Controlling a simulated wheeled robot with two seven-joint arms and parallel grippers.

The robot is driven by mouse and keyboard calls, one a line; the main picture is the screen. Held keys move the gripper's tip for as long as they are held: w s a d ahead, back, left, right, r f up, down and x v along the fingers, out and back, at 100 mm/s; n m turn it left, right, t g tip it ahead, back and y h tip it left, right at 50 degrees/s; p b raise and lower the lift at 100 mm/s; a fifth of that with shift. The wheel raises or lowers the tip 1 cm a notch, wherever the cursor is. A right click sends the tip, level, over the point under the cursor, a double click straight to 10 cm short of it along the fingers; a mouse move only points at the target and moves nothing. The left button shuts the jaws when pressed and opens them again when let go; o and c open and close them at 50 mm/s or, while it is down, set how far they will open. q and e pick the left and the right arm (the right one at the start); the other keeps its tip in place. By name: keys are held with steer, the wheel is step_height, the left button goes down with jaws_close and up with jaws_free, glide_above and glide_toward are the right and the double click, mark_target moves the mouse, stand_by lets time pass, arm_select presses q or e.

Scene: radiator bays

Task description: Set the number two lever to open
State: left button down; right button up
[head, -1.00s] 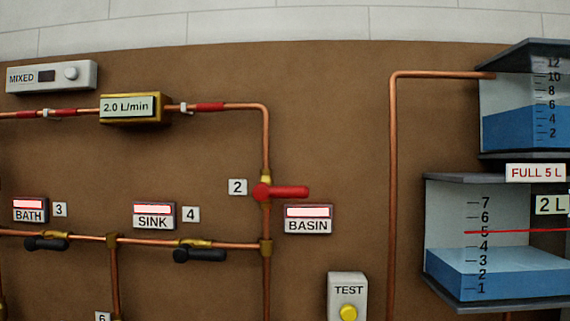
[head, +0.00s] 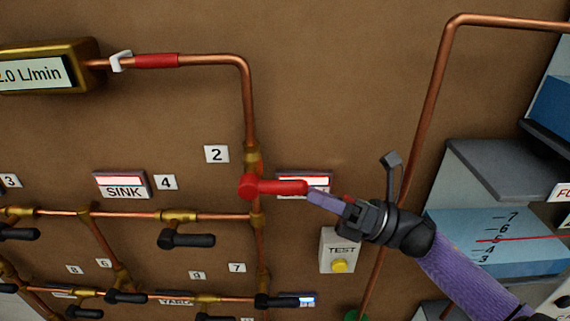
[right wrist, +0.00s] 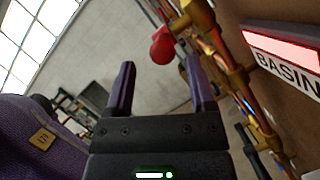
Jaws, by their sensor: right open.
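The number two lever (head: 278,187) is red and points right, crosswise to its vertical copper pipe, just below the white "2" tag (head: 216,154). In the right wrist view the red lever end (right wrist: 162,47) shows ahead, in the gap between the fingers. My right gripper (head: 318,196) is at the lever's free end in the head view, with its purple fingers towards it. The right wrist view shows the same gripper (right wrist: 160,78) open, with nothing held. Whether a finger touches the lever is not clear. My left gripper is not in view.
The BASIN sign (right wrist: 286,58) is close behind the lever, partly covered in the head view. The TEST box (head: 339,250) with a yellow button is below my right gripper. Black levers (head: 187,240) sit on the lower pipes. A water tank (head: 490,235) stands at right.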

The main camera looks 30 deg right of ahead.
mark_target(286, 183)
steer(key=p+x, duration=0.1)
steer(key=x, duration=0.4)
steer(key=shift+w+d, duration=0.1)
steer(key=shift+d, duration=0.1)
steer(key=shift+w+a+p, duration=0.2)
steer(key=shift+a+p, duration=0.1)
steer(key=shift+a, duration=0.05)
steer(key=shift+c, duration=0.3)
jaws_close()
stand_by(0.5)
